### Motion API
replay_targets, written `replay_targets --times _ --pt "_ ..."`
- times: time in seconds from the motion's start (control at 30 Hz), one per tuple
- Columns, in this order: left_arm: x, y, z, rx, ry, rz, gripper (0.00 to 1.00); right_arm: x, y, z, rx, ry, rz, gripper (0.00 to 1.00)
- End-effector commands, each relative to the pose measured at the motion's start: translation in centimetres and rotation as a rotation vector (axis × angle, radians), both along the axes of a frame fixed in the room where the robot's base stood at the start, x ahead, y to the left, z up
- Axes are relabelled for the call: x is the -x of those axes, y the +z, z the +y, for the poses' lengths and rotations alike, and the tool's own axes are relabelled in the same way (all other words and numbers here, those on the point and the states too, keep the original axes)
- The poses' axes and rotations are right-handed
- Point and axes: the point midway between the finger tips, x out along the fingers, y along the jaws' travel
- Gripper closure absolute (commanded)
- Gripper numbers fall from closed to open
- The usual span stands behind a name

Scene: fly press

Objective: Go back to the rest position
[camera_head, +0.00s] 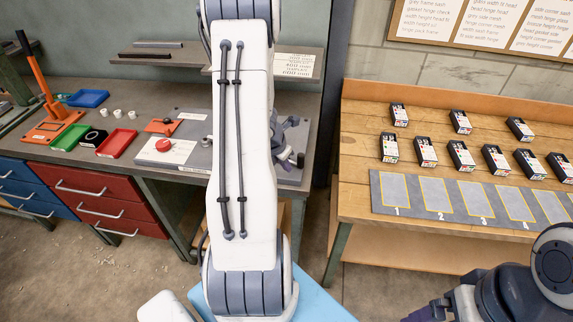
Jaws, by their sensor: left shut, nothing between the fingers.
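My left arm's big white link fills the middle of the head view, from the top edge down. My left gripper (299,161) shows just right of that link, over the right end of the grey workbench (325,100). Its fingers are shut and hold nothing. The link hides part of the bench behind it. My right arm is at the bottom right corner. A dark purple part of my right gripper (425,313) shows at the bottom edge, mostly cut off, so its fingers cannot be made out.
A wooden table (365,140) at right holds several small boxes and a numbered grey mat (414,207). Floor shows between them.

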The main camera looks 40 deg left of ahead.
Motion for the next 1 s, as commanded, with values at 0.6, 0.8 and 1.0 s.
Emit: replay_targets --times 0.6,0.8,1.0 --pt "4.3 9.3 -0.1 0.001 0.008 0.000 1.00 0.0 4.8 0.0 0.000 0.004 0.000 0.06" --pt "4.3 9.3 -0.2 0.001 0.006 0.001 1.00 0.0 4.7 0.0 0.000 0.004 0.000 0.06" --pt "2.3 9.8 -3.3 -0.034 -0.195 -0.010 1.00 0.0 4.2 0.0 0.000 0.004 0.000 0.06"
